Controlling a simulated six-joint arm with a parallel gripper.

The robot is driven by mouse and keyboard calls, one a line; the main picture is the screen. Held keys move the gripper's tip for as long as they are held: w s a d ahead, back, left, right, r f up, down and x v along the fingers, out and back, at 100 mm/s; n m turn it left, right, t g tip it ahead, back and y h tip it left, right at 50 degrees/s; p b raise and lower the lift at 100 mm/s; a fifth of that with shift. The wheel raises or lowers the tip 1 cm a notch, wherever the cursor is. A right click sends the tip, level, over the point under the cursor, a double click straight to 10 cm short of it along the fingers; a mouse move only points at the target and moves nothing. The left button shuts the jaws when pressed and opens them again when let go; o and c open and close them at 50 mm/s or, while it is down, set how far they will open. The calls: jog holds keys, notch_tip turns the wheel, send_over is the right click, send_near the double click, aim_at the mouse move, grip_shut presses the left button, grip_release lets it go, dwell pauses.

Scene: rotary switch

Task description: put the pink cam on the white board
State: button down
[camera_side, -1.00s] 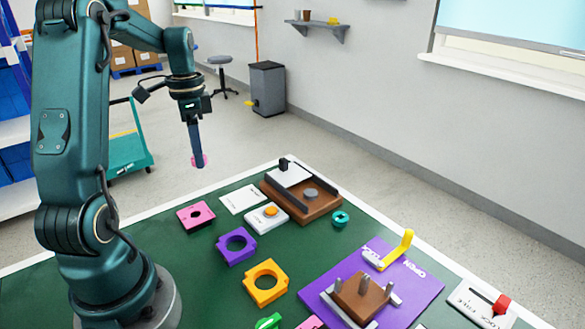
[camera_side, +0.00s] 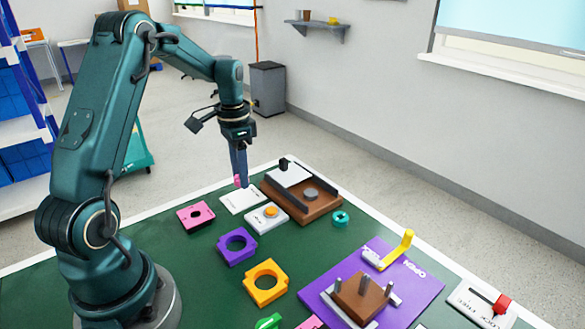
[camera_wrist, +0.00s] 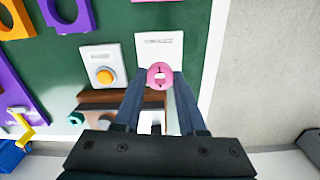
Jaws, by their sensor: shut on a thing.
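The pink cam (camera_side: 238,182) is a small ring with a hole, held at the fingertips of my gripper (camera_side: 239,170). In the wrist view the cam (camera_wrist: 160,68) shows between the two fingers of my gripper (camera_wrist: 160,80), which are shut on it. The white board (camera_side: 243,199) is a flat white rectangle on the green table. In the side view the cam is above its far edge, apart from it by a gap I cannot measure. In the wrist view the white board (camera_wrist: 158,48) shows dark print, and the cam and fingers cover its lower part.
A brown tray (camera_side: 322,209) with dark rails stands right of the board. A white box with an orange button (camera_side: 267,218) lies in front. A pink holed plate (camera_side: 196,215) is left; a purple plate (camera_side: 237,247) and teal ring (camera_side: 340,218) are nearby.

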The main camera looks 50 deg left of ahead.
aim_at(243, 198)
jog(key=shift+f, duration=1.95)
jog(key=shift+f, duration=0.15)
jog(key=shift+c, duration=2.4)
grip_release()
notch_tip(243, 198, up, 12)
jog(key=f, duration=0.1)
jog(key=s+d+r+t, duration=0.1)
jog(key=s+d+r, duration=0.15)
jog(key=d, duration=0.35)
jog(key=s+d+r+t, duration=0.1)
jog(key=s+d+r, duration=0.1)
jog(key=d+r, duration=0.25)
jog(key=s+d+f+n+t, duration=0.1)
jog(key=s+d+f+t, duration=0.2)
jog(key=s+d, duration=0.5)
jog(key=shift+d+t, duration=0.3)
